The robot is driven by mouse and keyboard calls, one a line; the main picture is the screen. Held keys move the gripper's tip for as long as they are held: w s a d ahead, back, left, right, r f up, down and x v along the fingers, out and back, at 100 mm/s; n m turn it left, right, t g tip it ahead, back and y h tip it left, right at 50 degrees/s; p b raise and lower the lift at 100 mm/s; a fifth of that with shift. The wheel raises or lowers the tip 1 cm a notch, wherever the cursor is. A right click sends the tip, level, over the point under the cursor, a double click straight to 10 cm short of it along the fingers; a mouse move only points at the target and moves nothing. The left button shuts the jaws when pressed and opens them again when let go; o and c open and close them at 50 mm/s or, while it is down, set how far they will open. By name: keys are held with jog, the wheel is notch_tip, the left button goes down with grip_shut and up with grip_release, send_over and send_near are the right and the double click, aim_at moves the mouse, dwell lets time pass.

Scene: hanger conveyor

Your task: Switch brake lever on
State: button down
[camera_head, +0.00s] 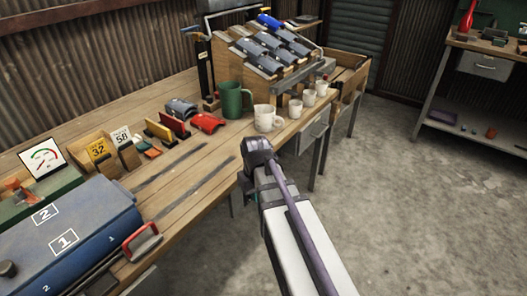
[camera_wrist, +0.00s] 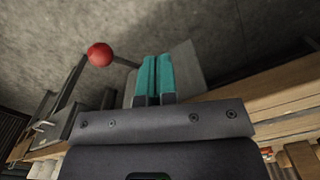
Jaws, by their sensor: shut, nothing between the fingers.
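A round red knob (camera_wrist: 100,54) shows in the wrist view, left of my fingers. It sits at the end of dark rods; it looks like the brake lever's handle, but I cannot tell which position the lever is in. My gripper's teal fingers (camera_wrist: 155,78) are together with nothing between them. They are apart from the knob in the picture. In the head view my wrist end is at the table's front edge.
The wooden workbench (camera_head: 190,190) carries a blue box (camera_head: 85,215) with a red handle, a green mug (camera_head: 232,100), a white mug (camera_head: 267,117) and several small cups. A rack (camera_head: 262,55) of grey pieces stands behind. Open concrete floor (camera_head: 420,220) lies to the right.

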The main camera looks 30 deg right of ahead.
jog(key=w+d+r+n+p, duration=0.4)
jog(key=d+r+p, duration=0.3)
jog(key=r, duration=0.4)
jog(key=shift+w+r+n+p, duration=0.4)
jog(key=shift+w+p, duration=0.15)
jog(key=shift+w, duration=0.05)
jog(key=s+f+b, duration=0.3)
jog(key=f+b, duration=1)
jog(key=shift+f, duration=0.15)
